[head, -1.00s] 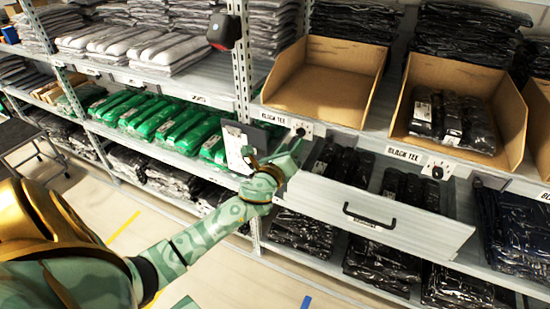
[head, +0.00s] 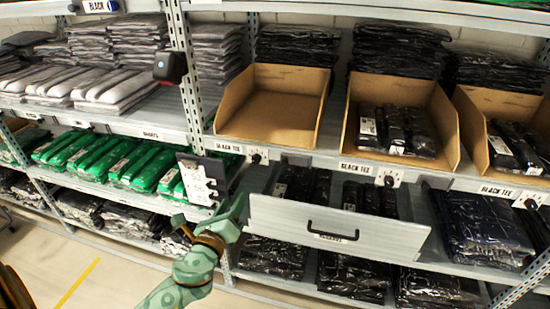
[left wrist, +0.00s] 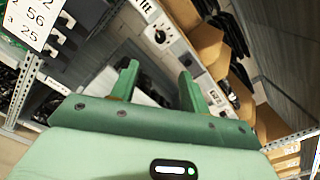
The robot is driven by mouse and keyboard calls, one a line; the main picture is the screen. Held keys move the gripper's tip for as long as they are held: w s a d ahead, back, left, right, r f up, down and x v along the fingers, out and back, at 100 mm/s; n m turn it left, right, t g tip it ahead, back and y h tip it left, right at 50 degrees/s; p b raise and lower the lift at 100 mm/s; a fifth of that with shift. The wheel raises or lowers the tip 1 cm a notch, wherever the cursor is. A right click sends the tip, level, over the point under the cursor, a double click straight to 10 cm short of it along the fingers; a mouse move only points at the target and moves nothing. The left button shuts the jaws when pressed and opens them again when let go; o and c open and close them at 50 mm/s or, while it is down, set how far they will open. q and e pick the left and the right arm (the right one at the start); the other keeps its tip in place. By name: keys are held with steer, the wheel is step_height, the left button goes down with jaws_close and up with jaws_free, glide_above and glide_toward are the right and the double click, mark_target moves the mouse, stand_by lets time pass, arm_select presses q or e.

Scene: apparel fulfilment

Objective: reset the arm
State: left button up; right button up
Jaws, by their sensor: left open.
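My left gripper (head: 238,208) is green and shows in the head view in front of the shelving, near the left end of a pulled-out grey drawer (head: 280,218). In the left wrist view the two green fingers (left wrist: 157,76) stand apart with nothing between them. The gripper looks empty. My right gripper is not in view.
The drawer with a black handle (head: 332,237) sticks out and holds black packs. A white clipboard sheet (head: 197,182) hangs left of the gripper. Open cardboard bins (head: 228,118) stand above; green packs (head: 140,163) lie left. Floor shows at lower left.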

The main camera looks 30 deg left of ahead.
arm_select(q)
steer(key=s+f+n+g+h, duration=0.1)
steer(key=s+f+n+g, duration=0.3)
steer(key=f, duration=0.6)
steer(key=s+f+n+g+h, duration=0.15)
steer(key=s+f+n, duration=0.3)
steer(key=f, duration=0.65)
steer(key=s+f+n+g, duration=0.3)
steer(key=s+f+n, duration=0.15)
steer(key=f, duration=0.55)
steer(key=s+d+f+n+g+h, duration=0.1)
steer(key=s+d+f+n+g, duration=0.1)
steer(key=s+f+n, duration=0.5)
steer(key=s+d+f+g, duration=0.25)
steer(key=s+f, duration=0.35)
steer(key=s, duration=0.4)
steer(key=s+d+f+n+g, duration=0.1)
steer(key=s+d+g, duration=0.1)
steer(key=s, duration=0.6)
steer(key=s+d+f+n+g, duration=0.1)
steer(key=s+d+f+g, duration=0.1)
steer(key=s, duration=0.6)
steer(key=shift+s+d+f+n+h, duration=0.25)
steer(key=shift+s+d+n+h, duration=0.05)
steer(key=shift+s+d+h, duration=0.15)
steer(key=shift+w, duration=0.1)
steer(key=shift+c, duration=0.4)
